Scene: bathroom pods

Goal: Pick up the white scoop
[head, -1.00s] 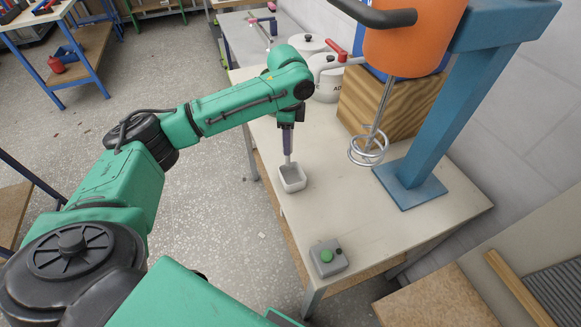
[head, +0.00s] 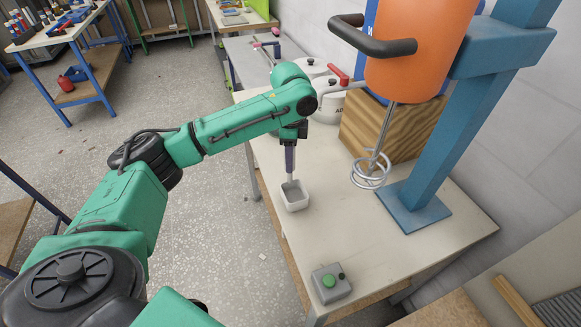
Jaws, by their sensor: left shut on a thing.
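The white scoop (head: 295,198) is a small open box with an upright handle, at the left edge of the pale table. My left gripper (head: 290,160) points down above it and is shut on the scoop's handle. The scoop looks level; I cannot tell whether its bottom touches the table or is slightly above it. The inside of the scoop looks empty. My right gripper is not in the view.
An orange mixer (head: 405,50) with a wire whisk (head: 371,172) hangs from a blue stand (head: 412,205) on the right. White pots (head: 328,100) stand behind the arm, near a wooden block (head: 375,130). A grey box with a green button (head: 329,282) sits at the front. Mid-table is clear.

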